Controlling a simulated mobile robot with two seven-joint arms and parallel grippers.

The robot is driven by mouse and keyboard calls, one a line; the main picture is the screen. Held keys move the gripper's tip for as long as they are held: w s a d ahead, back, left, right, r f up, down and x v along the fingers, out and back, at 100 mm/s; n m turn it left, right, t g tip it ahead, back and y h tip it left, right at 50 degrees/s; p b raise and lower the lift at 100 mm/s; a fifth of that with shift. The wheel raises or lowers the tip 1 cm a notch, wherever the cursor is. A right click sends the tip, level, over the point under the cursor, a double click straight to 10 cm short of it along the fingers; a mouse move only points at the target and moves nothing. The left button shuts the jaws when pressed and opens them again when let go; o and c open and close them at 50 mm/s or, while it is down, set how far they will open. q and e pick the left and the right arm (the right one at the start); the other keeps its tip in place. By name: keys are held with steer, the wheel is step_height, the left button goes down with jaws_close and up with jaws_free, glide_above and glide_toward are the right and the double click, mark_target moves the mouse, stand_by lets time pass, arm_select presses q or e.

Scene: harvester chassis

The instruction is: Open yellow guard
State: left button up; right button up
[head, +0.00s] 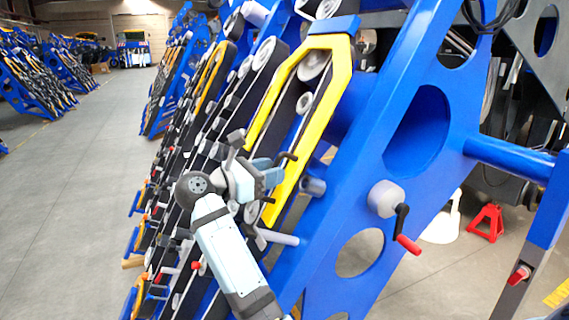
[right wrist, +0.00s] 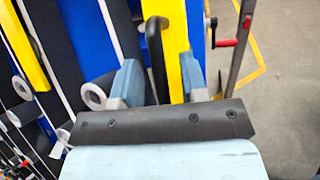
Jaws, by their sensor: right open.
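The yellow guard (head: 316,124) is a long frame on the blue harvester chassis in the head view, around belts and rollers. It looks closed against them. A black handle (head: 289,157) sticks out from its right bar. My right gripper (head: 276,172) is open at this handle. In the right wrist view the fingers (right wrist: 160,82) stand apart, with the black handle (right wrist: 155,50) and the yellow bar (right wrist: 173,30) showing between them. I cannot tell whether a finger touches the handle. My left gripper is not in view.
A grey knob with a red-handled crank (head: 405,230) juts from the blue side plate (head: 340,215), right of my arm. Grey rods and rollers stick out near my right wrist. A red stand (head: 486,222) is on the floor at right. The grey aisle (head: 75,200) at left is clear.

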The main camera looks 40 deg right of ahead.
steer(key=shift+d, duration=0.6)
jaws_close()
steer(key=shift+r, duration=0.15)
